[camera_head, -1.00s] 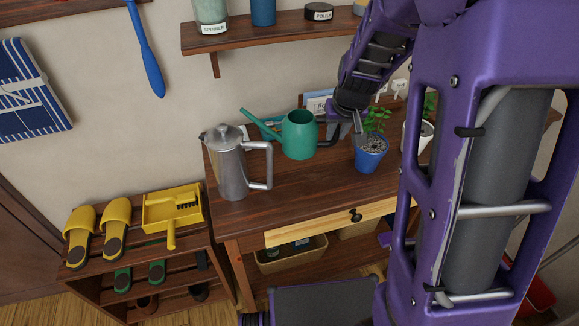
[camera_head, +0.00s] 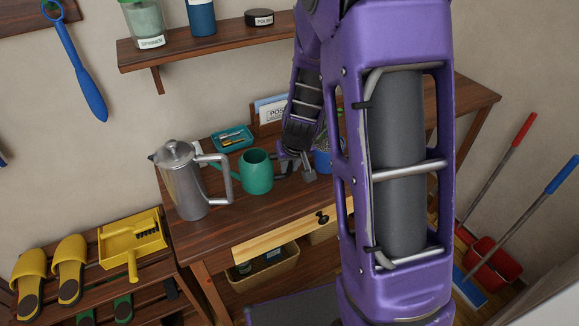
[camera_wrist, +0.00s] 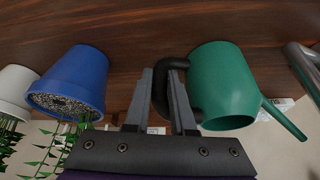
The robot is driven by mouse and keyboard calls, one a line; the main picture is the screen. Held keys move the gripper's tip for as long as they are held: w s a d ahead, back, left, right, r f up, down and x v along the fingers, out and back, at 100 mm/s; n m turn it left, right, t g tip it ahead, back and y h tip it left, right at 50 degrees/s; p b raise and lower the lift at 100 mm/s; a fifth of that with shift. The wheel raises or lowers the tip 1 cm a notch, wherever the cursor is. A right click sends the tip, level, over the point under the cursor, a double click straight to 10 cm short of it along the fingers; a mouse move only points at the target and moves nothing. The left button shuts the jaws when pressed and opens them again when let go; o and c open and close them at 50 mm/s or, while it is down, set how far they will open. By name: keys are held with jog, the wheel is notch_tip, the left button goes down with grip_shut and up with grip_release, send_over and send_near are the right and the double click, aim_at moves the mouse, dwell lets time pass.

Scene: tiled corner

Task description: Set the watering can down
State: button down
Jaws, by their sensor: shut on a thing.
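The green watering can (camera_head: 257,174) is upright at the desk (camera_head: 283,207), right of the metal coffee pot (camera_head: 186,187). Its base is at or just above the desktop; I cannot tell whether it touches. My gripper (camera_head: 295,168) is on the can's right side. In the wrist view, the fingers of my gripper (camera_wrist: 165,75) are shut on the dark handle of the watering can (camera_wrist: 222,85), whose spout points away from them. In the head view the can hides part of its own spout, and my arm hides the desk's right part.
The blue flowerpot (camera_wrist: 70,80) stands close on the gripper's other side, beside a white pot (camera_wrist: 15,88). A teal tray (camera_head: 232,138) lies behind the can. A drawer (camera_head: 280,238) is pulled out at the front. The shelf (camera_head: 200,42) hangs above.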

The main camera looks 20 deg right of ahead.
jog(key=c, duration=0.8)
grip_release()
jog(key=shift+f, duration=0.1)
jog(key=shift+o, duration=0.2)
jog(key=p+v, duration=0.2)
jog(key=v, duration=0.8)
jog(key=shift+p, duration=0.3)
